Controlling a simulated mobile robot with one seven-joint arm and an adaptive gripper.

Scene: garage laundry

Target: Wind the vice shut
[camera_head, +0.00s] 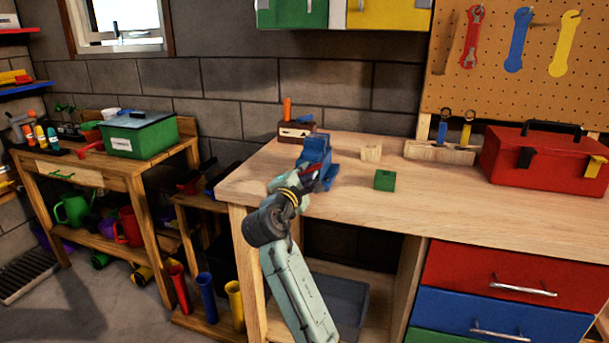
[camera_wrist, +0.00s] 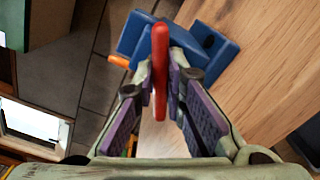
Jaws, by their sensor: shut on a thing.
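Whether the vice's jaws are open or shut is hidden from both views. My arm covers part of the vice in the head view.
The workbench (camera_head: 450,190) holds a green block (camera_head: 385,180), a wooden block (camera_head: 372,152) and a red toolbox (camera_head: 530,155). A small box (camera_head: 297,131) stands behind the vice. Bench top right of the vice is mostly free. A side table with a green bin (camera_head: 140,135) stands left.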

